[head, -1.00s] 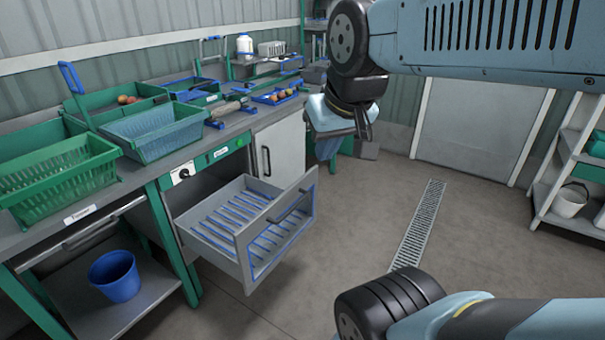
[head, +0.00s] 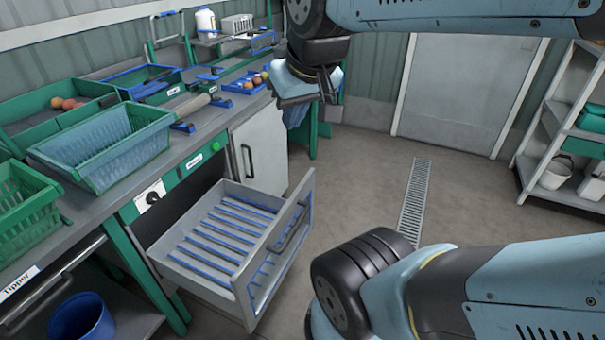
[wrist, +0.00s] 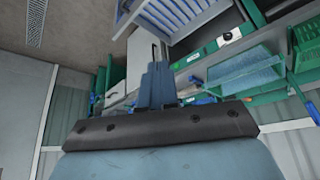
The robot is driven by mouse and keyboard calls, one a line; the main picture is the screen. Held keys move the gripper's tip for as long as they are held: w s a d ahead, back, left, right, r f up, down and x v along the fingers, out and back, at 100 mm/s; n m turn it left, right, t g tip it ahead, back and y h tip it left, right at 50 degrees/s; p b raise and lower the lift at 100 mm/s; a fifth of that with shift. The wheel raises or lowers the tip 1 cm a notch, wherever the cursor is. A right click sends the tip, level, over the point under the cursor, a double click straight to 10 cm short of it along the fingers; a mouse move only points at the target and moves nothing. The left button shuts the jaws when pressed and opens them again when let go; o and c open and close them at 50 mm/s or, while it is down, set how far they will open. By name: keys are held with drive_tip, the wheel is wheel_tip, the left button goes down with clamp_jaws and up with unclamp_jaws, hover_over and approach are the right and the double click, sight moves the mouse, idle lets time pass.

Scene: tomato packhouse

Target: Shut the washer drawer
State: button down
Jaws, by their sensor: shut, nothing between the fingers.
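The washer drawer (head: 262,292) is pulled well out from under the bench. It is a grey tray with blue slats, and its front panel carries a dark bar handle (head: 291,228). No load shows in it. In the wrist view, part of the drawer (wrist: 168,14) shows at the top, beyond the fingers. My gripper (head: 296,116) hangs above and behind the drawer front in the head view, apart from it. Its blue fingers (wrist: 157,84) are together and empty in the wrist view. The fingertips are small and partly hidden by the wrist in the head view.
The bench (head: 205,150) carries a blue-lined green crate (head: 100,150) and other crates. A white cupboard door (head: 262,150) adjoins the drawer opening. A blue bucket (head: 82,318) is on the lower shelf at left. Open floor (head: 365,190) lies right of the drawer, with a drain grate (head: 416,195).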

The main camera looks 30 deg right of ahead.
drive_tip(key=shift+w, duration=0.1)
drive_tip(key=w+d+f+m+g+y, duration=0.2)
drive_tip(key=w+d+f+m+y, duration=0.3)
drive_tip(key=w+d+f+m, duration=0.35)
drive_tip(key=w+d+f+m+g+y, duration=0.3)
drive_tip(key=w+d+f+m+y, duration=0.2)
drive_tip(key=w+f, duration=0.6)
drive_tip(key=w+d+f+m+t+y, duration=0.1)
drive_tip(key=d+f+m+t+y, duration=0.2)
drive_tip(key=d+f+m+t, duration=0.7)
drive_tip(key=m+t+h, duration=0.2)
drive_tip(key=m+t, duration=0.2)
drive_tip(key=m, duration=0.1)
approach(313, 182)
drive_tip(key=x, duration=0.6)
drive_tip(key=shift+w+a, duration=0.25)
drive_tip(key=shift+w, duration=0.05)
